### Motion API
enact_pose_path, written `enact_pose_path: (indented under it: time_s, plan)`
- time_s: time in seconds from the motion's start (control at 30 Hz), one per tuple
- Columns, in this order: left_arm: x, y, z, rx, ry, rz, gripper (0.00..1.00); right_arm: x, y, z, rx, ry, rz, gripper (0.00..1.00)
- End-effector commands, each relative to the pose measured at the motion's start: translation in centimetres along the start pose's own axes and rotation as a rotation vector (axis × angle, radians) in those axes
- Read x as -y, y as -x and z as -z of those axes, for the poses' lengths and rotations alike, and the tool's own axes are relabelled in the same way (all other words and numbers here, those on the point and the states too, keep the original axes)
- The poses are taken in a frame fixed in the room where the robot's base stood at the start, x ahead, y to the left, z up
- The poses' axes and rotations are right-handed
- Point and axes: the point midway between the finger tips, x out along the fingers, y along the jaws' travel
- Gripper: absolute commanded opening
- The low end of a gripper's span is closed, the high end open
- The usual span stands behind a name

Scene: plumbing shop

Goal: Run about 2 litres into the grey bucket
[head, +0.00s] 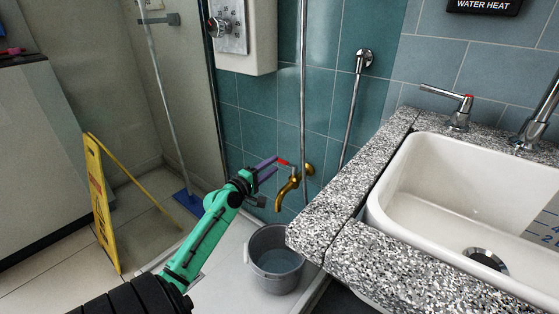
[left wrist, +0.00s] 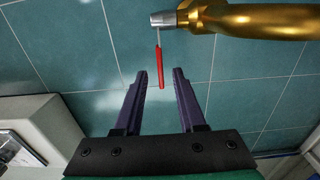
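The brass tap (head: 288,188) with a red lever (head: 283,162) juts from the teal tiled wall. The grey bucket (head: 273,281) stands upright below it in the white tray. A bluish flat surface inside looks like water; its level cannot be read. No stream shows under the spout. My left gripper (head: 270,167) is at the lever. In the left wrist view, its purple fingers (left wrist: 160,77) are apart, and the red lever's (left wrist: 160,68) end lies between the tips with gaps on both sides. The brass tap body (left wrist: 255,20) is above. My right gripper is out of view.
A speckled counter (head: 345,222) with a white sink (head: 410,215) stands right of the bucket. A yellow floor sign (head: 98,195) and a blue-headed mop (head: 190,203) stand to the left.

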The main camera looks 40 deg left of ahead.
Motion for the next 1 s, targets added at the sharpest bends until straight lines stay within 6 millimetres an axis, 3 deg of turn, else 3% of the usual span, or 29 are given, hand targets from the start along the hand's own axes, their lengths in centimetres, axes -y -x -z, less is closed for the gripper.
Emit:
enact_pose_path:
  time_s: [0.1, 0.2, 0.5, 0.53, 0.6, 0.63, 1.0]
  plan:
    - [0.1, -2.6, 0.0, 0.000, -0.001, -0.002, 0.40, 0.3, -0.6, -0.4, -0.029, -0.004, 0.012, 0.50]
    - [0.1, -3.8, 0.0, 0.000, -0.002, 0.000, 0.40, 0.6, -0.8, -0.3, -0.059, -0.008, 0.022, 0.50]
    - [0.1, -4.4, 0.0, 0.000, -0.003, 0.002, 0.40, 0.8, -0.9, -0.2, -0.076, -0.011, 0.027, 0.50]
    - [0.1, -4.4, 0.0, 0.000, -0.003, 0.002, 0.36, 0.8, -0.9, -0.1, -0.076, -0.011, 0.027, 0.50]
    - [0.1, -4.4, 0.0, 0.000, -0.003, 0.002, 0.09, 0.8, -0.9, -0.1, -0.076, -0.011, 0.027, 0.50]
    - [0.1, -4.4, 0.0, 0.000, -0.003, 0.002, 0.00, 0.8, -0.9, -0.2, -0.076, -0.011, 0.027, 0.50]
    - [0.1, -4.4, 0.0, 0.000, -0.003, 0.002, 0.00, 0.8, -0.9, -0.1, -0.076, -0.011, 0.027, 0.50]
